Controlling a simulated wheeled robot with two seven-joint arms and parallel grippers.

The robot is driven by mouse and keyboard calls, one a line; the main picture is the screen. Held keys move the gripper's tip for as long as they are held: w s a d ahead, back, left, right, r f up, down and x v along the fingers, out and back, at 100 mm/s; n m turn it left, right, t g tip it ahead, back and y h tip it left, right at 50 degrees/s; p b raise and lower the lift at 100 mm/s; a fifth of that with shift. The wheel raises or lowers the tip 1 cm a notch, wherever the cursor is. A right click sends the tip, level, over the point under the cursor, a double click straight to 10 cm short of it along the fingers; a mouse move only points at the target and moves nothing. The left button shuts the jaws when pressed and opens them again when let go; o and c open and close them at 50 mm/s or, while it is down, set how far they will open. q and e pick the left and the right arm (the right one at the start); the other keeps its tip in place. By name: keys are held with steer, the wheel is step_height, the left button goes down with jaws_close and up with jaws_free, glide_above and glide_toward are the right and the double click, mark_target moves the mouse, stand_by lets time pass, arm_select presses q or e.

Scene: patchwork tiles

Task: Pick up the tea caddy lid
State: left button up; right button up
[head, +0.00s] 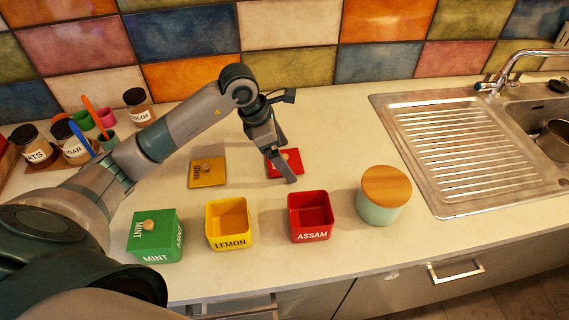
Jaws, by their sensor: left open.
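A red lid (292,158) lies flat on the counter behind the open red ASSAM caddy (311,228). My left gripper (287,164) is open, pointing down at the red lid, and its fingers hide part of it. I cannot tell whether it touches the lid. A yellow lid (208,171) with a small knob lies flat behind the open yellow LEMON caddy (229,234). The green MINT caddy (155,243) has its green lid on, with a wooden knob on top. My right gripper is not in view.
A pale green canister (378,208) with a wooden lid stands right of the red caddy. A steel sink with drainboard (455,140) is at the right. Jars (76,152) and cups with utensils stand at the back left. The counter behind the canister is clear.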

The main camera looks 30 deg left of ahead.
mark_target(288, 157)
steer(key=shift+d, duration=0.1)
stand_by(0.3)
arm_select(q)
steer(key=c, duration=1.1)
steer(key=shift+c, duration=0.2)
steer(key=shift+r, duration=0.2)
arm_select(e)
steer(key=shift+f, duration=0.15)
arm_select(q)
steer(key=shift+r+b, duration=0.4)
steer(key=shift+r, duration=0.2)
steer(key=r, duration=0.1)
steer(key=d+r+b, duration=0.1)
steer(key=r, duration=0.1)
steer(key=shift+w, duration=0.1)
steer(key=d+r+b, duration=0.3)
steer(key=d+r, duration=0.3)
steer(key=d, duration=0.4)
steer(key=shift+w+d+r, duration=0.25)
steer(key=shift+w+d, duration=0.05)
steer(key=shift+w, duration=0.1)
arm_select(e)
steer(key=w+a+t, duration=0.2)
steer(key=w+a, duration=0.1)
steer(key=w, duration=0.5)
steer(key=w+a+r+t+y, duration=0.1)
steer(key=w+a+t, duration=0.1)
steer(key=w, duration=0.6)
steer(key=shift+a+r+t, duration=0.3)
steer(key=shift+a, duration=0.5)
